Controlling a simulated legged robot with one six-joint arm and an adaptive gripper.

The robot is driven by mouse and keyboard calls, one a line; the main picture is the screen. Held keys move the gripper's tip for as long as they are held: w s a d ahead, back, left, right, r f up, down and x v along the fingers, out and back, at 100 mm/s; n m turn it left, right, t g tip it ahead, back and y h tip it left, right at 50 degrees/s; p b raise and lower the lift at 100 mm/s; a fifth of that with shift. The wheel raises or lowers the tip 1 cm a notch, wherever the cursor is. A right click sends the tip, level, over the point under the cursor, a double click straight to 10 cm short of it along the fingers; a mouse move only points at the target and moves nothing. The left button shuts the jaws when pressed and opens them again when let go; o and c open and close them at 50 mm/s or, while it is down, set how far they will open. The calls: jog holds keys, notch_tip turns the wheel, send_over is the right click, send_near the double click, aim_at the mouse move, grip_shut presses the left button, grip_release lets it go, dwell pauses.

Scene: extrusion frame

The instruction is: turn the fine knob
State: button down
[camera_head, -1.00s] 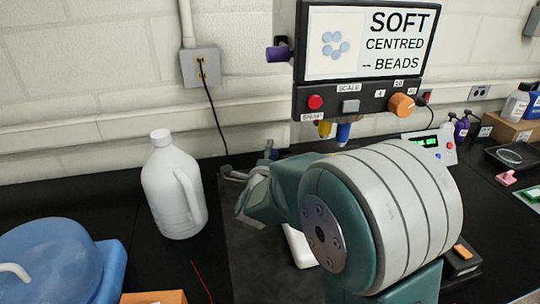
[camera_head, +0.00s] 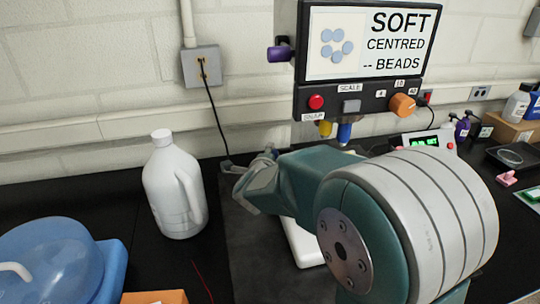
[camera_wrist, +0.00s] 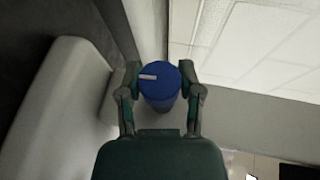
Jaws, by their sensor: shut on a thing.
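In the wrist view, a blue round knob (camera_wrist: 160,86) with a short white mark on its face sits between the two fingers of my gripper (camera_wrist: 160,76). The fingers are shut on its sides; the mark lies nearly level, left of the face's middle. In the head view my gripper (camera_head: 256,178) is behind my teal and grey arm, low at the microscope. The knob is mostly hidden there. The screen (camera_head: 368,43) reads "SOFT CENTRED -- BEADS" and shows several pale blue discs.
Under the screen are a red button (camera_head: 316,102), an orange knob (camera_head: 402,104) and yellow and blue lenses (camera_head: 344,132). A white jug (camera_head: 174,190) stands left of my gripper. A blue-lidded container (camera_head: 45,260) is at front left. Bottles and boxes line the right.

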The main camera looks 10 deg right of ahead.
jog(key=shift+f, duration=0.25)
jog(key=shift+c, duration=1.3)
grip_release()
jog(key=shift+r, duration=0.1)
jog(key=shift+s+a+r, duration=0.15)
jog(key=shift+s, duration=0.1)
jog(key=v, duration=1.1)
jog(key=shift+s+a, duration=0.1)
jog(key=shift+s, duration=0.05)
